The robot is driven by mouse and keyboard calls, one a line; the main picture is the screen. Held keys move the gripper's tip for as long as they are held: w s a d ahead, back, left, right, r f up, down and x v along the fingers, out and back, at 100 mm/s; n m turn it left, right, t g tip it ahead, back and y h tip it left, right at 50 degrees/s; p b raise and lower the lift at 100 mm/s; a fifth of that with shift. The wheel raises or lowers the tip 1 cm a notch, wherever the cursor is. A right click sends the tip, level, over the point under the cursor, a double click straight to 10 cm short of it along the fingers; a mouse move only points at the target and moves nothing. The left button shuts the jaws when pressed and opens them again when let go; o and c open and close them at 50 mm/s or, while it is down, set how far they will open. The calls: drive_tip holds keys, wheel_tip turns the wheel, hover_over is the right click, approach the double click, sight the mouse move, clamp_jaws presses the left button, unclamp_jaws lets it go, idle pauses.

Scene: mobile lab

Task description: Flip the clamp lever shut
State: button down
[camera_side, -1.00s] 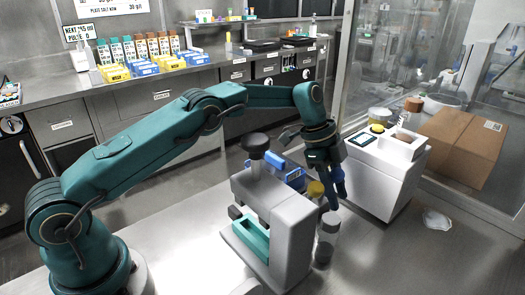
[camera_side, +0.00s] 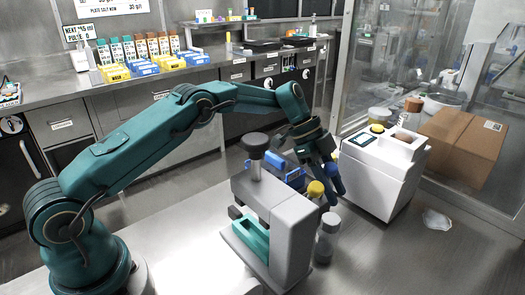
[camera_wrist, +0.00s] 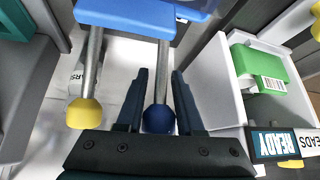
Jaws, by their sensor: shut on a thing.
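The grey clamp stand (camera_side: 290,220) with a black knob (camera_side: 254,143) on top and a teal insert (camera_side: 252,238) stands on the bench in the side view. A blue block (camera_side: 291,175) sits behind it. In the wrist view the blue block (camera_wrist: 140,15) carries two metal rods. The left lever ends in a yellow ball (camera_wrist: 84,113), the right lever in a dark blue ball (camera_wrist: 158,119). My gripper (camera_wrist: 160,76) has its fingers on both sides of the blue-ball lever, shut on it. In the side view my gripper (camera_side: 335,183) is right of the yellow ball (camera_side: 316,188); the blue ball is hidden there.
A white device (camera_side: 382,170) stands to the right, with a brown box (camera_side: 462,145) beyond. In the wrist view a pale tray with a green block (camera_wrist: 258,66) lies right. Bare bench lies in front.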

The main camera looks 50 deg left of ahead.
drive_tip(key=shift+a+r+h, duration=0.1)
drive_tip(key=shift+h, duration=0.3)
drive_tip(key=c, duration=0.6)
unclamp_jaws()
drive_tip(key=shift+c, duration=0.2)
drive_tip(key=shift+v, duration=2.6)
drive_tip(key=shift+r, duration=0.1)
